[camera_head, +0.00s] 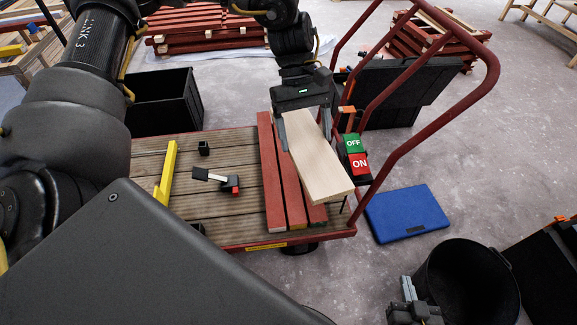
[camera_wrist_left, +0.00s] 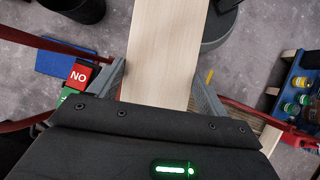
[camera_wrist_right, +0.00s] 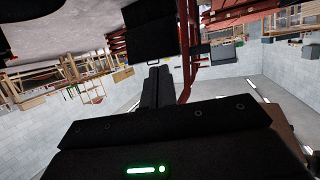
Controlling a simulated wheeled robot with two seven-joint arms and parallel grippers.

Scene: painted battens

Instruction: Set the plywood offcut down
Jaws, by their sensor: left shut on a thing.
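The plywood offcut (camera_head: 318,165) is a pale, long board in my left gripper (camera_head: 306,124). It lies over the red battens (camera_head: 268,185) at the right side of the cart's slatted deck (camera_head: 220,215). Its near end reaches the deck's front right corner; I cannot tell whether it touches the battens. In the left wrist view the offcut (camera_wrist_left: 166,50) runs away between the two fingers (camera_wrist_left: 163,90), one at each side edge. My right gripper (camera_head: 408,291) is low beside the black bucket, away from the offcut. In the right wrist view its fingers (camera_wrist_right: 156,88) are together and empty.
The cart's red handle rail (camera_head: 425,115) rises on the right, with a green and red OFF/ON switch (camera_head: 355,155) beside the offcut. A yellow bar (camera_head: 166,172) and a small clamp-like tool (camera_head: 222,181) lie on the deck. A blue case (camera_head: 405,212) and black bucket (camera_head: 465,285) stand on the floor.

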